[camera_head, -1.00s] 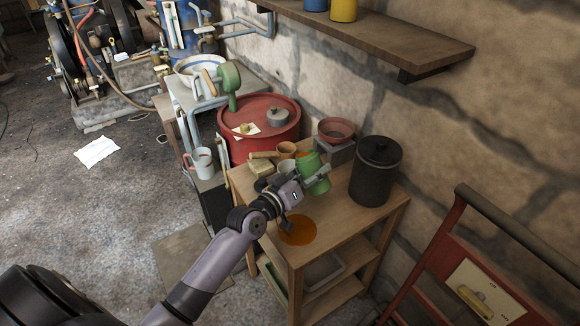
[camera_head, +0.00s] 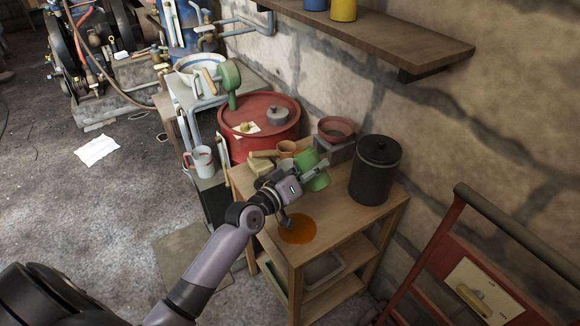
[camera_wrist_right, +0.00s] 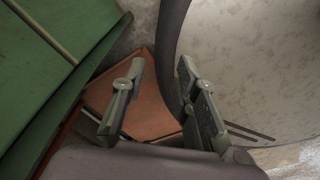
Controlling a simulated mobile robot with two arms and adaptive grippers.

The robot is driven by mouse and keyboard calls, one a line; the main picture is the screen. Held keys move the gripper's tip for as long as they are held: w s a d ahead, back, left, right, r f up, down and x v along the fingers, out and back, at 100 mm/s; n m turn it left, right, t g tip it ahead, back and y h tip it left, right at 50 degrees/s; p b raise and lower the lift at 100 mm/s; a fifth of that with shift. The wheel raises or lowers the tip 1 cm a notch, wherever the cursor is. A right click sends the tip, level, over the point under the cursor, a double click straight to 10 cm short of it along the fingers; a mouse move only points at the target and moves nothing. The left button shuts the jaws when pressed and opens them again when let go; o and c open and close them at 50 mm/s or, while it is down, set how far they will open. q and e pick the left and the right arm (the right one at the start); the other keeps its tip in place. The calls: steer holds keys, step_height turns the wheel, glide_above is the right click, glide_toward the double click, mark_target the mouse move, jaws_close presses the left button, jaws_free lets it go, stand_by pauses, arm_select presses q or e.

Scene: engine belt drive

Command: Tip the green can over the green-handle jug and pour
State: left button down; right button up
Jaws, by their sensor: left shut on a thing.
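The green can (camera_head: 315,176) is in my left gripper (camera_head: 312,174), which is shut on it above the back part of the wooden table (camera_head: 335,212). The can looks tilted, and the gripper partly covers it. An orange patch (camera_head: 297,229) lies on the tabletop below my left wrist. In the right wrist view my right gripper (camera_wrist_right: 160,72) has its fingers apart with nothing between them.
A dark lidded pot (camera_head: 375,172) stands at the table's right. A red drum (camera_head: 262,150) stands behind the table. A wall shelf (camera_head: 375,38) hangs above. The table's front right is clear.

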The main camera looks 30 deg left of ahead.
arm_select(q)
steer(key=shift+f+n, duration=0.15)
steer(key=shift+n, duration=0.35)
stand_by(0.3)
steer(key=shift+r+n+p, duration=0.4)
steer(key=shift+n+p, duration=0.25)
steer(key=shift+n, duration=0.15)
stand_by(0.6)
steer(key=shift+f+n, duration=0.35)
steer(key=shift+n, duration=0.45)
stand_by(0.8)
steer(key=shift+r+n+g+p, duration=0.3)
steer(key=shift+r+n+p, duration=0.15)
steer(key=shift+n+p, duration=0.4)
stand_by(1.0)
steer(key=shift+w+a+r+n+h+p, duration=0.2)
steer(key=shift+a+n+p, duration=0.1)
steer(key=shift+n, duration=0.15)
steer(key=shift+w+a+r+n+h+p, duration=0.1)
steer(key=shift+a+r+n+p, duration=0.1)
steer(key=shift+a+n, duration=0.15)
stand_by(1.5)
